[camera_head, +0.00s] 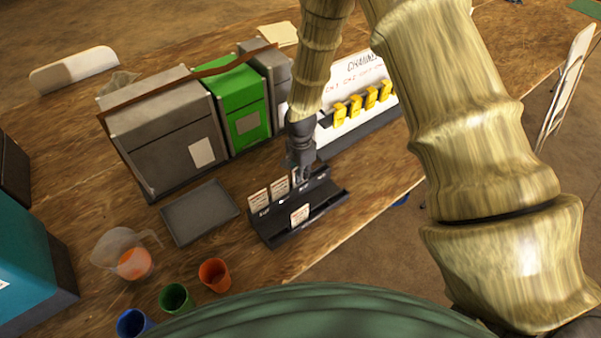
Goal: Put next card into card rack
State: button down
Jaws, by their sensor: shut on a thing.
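The card rack (328,203) is a black two-tier holder on the wooden table, near the middle of the view. Two white cards with red print, one at the left (259,200) and one beside it (280,188), stand upright in its back row. Another such card (300,215) stands in the front row. My gripper (302,173) points down over the back row, right of the second card. It is shut on a white card (296,178), mostly hidden by the fingers. I cannot tell whether the held card touches the slot.
Behind the rack stand a grey bin (165,140), a green bin (238,105) and a white board with yellow pieces (355,106). An empty grey tray (200,213) lies left. A jug (120,252) and red (214,275), green (176,298) and blue (133,323) cups stand front left.

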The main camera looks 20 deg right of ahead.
jog(key=c, duration=1.5)
grip_release()
jog(key=shift+r, duration=0.2)
notch_tip(320, 180, up, 12)
jog(key=shift+f, duration=0.2)
